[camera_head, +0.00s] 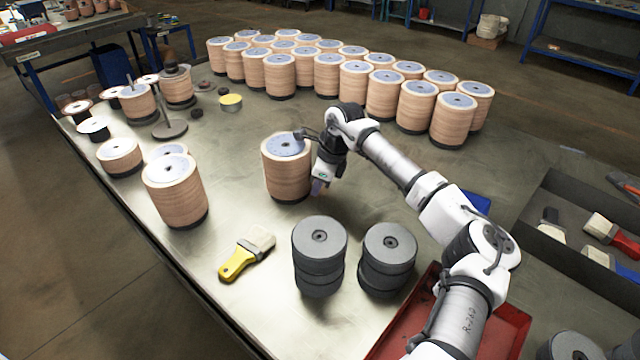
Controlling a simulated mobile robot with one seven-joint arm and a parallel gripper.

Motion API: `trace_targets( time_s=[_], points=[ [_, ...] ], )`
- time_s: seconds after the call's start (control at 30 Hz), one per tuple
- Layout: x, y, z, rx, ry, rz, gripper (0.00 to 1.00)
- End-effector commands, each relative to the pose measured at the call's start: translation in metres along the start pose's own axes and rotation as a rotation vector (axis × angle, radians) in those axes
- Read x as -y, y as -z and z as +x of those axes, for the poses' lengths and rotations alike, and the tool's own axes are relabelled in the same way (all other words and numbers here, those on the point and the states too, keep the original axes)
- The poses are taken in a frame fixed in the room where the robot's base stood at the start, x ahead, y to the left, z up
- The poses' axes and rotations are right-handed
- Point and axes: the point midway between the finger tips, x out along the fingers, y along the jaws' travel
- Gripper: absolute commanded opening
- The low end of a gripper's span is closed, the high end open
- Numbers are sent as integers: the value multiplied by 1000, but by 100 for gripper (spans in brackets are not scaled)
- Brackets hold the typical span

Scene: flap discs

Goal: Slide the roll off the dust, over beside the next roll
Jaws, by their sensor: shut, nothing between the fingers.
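A tan, ribbed roll (284,172) with a grey top stands upright and alone near the middle of the table. My gripper (318,188) is low at its right side, shut and empty. I cannot tell whether the fingers touch the roll. Another large tan roll (175,192) stands to the left, with a second roll (168,150) close behind it. A long group of similar rolls (385,95) stands at the back. I cannot make out dust on the metal table (235,205); the area under the roll is hidden.
A yellow-handled brush (246,254) lies in front of the roll. Two stacks of dark discs (319,250) (388,255) stand front right, near a red tray (507,335). Bare table separates the roll from the left rolls.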

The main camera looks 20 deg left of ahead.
Motion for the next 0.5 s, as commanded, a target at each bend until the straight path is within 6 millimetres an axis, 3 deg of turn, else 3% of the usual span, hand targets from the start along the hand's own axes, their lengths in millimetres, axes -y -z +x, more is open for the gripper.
trace_targets(
  time_s=[0.17,0.27,0.5],
  points=[
    [0,-8,4,-1,0,-3,0],
    [0,-28,12,-1,2,-6,0],
    [-1,-97,32,-1,1,-7,0]
  ],
)
